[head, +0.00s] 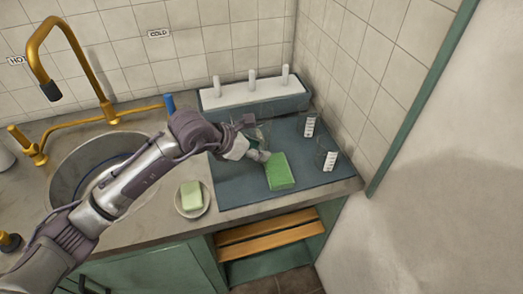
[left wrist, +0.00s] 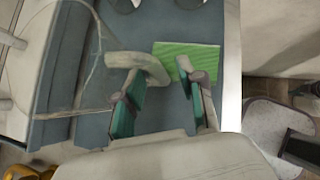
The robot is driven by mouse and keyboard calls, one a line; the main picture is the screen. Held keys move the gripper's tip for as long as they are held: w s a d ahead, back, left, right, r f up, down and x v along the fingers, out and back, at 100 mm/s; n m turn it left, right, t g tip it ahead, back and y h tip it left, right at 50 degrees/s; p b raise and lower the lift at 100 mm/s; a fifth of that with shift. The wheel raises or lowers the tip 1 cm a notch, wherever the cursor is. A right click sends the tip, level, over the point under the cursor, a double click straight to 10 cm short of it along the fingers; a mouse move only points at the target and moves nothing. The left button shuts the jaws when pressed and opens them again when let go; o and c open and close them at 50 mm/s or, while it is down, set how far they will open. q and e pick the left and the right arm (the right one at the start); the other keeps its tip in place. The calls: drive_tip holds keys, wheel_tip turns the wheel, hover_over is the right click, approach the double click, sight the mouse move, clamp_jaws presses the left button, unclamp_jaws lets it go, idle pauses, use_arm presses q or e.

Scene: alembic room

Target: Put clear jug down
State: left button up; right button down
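The clear jug (head: 264,129) is see-through and hard to make out. In the head view it is partly hidden behind my left gripper (head: 262,156), over the blue-grey board (head: 240,195). In the left wrist view its pale curved handle (left wrist: 140,62) and thin outline show. There my left gripper (left wrist: 170,82) has its two fingers apart, with the handle's end close to the left finger and a gap to the right finger. I cannot tell whether the jug's base touches the board. My right gripper is not in view.
A green block (head: 280,172) lies on the board beside my left gripper. Two clear beakers (head: 309,126) (head: 328,160) stand at the right. A rack with white pegs (head: 253,91) stands behind. A soap dish (head: 192,211) and sink (head: 70,165) are left. The board's front is clear.

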use_arm(q)
drive_tip(key=b+v, duration=0.2)
drive_tip(key=v, duration=0.8)
drive_tip(key=shift+f, duration=0.15)
